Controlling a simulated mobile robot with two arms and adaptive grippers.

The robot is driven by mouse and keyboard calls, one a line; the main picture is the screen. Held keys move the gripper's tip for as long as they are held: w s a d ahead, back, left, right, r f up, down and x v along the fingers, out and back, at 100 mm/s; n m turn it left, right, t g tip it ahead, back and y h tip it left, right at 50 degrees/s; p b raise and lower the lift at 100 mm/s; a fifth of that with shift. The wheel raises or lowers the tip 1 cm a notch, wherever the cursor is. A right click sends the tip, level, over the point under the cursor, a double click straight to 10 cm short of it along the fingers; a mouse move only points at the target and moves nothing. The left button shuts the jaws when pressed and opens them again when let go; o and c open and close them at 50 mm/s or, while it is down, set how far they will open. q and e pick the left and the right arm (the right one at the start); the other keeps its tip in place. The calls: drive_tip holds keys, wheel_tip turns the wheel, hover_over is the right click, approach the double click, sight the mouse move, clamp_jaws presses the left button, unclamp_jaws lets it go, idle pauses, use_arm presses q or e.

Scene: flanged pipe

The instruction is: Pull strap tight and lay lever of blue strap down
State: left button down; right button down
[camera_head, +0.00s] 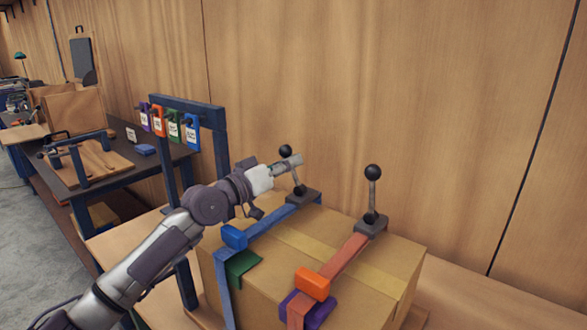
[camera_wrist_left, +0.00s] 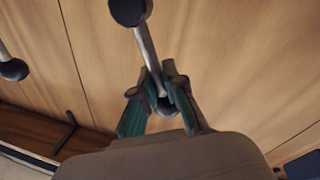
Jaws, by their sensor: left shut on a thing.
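A blue strap (camera_head: 268,217) runs over the cardboard box (camera_head: 370,285) and down its front side, with a blue block (camera_head: 233,237) near the front edge. Its lever (camera_head: 299,181) stands up from a dark buckle (camera_head: 303,196) at the far edge, tilted a little left, with a black ball on top. My left gripper (camera_head: 283,165) reaches in from the left and is shut on this lever. In the left wrist view, the green-padded fingers (camera_wrist_left: 161,98) close around the rod, and the ball (camera_wrist_left: 130,10) sticks out beyond. My right gripper is not in view.
An orange strap (camera_head: 345,254) with its own upright lever (camera_head: 373,192) lies to the right on the same box. A rack with several colored tags (camera_head: 174,129) stands behind my left arm. A wooden wall (camera_head: 400,90) rises behind the box.

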use_arm(q)
drive_tip(key=shift+w+a+f+n, duration=0.1)
drive_tip(key=shift+w+a+n, duration=0.1)
drive_tip(key=shift+n, duration=0.2)
drive_tip(key=c, duration=1.2)
unclamp_jaws()
drive_tip(key=shift+s+a, duration=0.1)
drive_tip(key=shift+s, duration=0.05)
drive_tip(key=v, duration=1.1)
drive_tip(key=shift+s+a+f, duration=0.15)
drive_tip(key=shift+s+a, duration=0.1)
drive_tip(key=shift+s, duration=0.05)
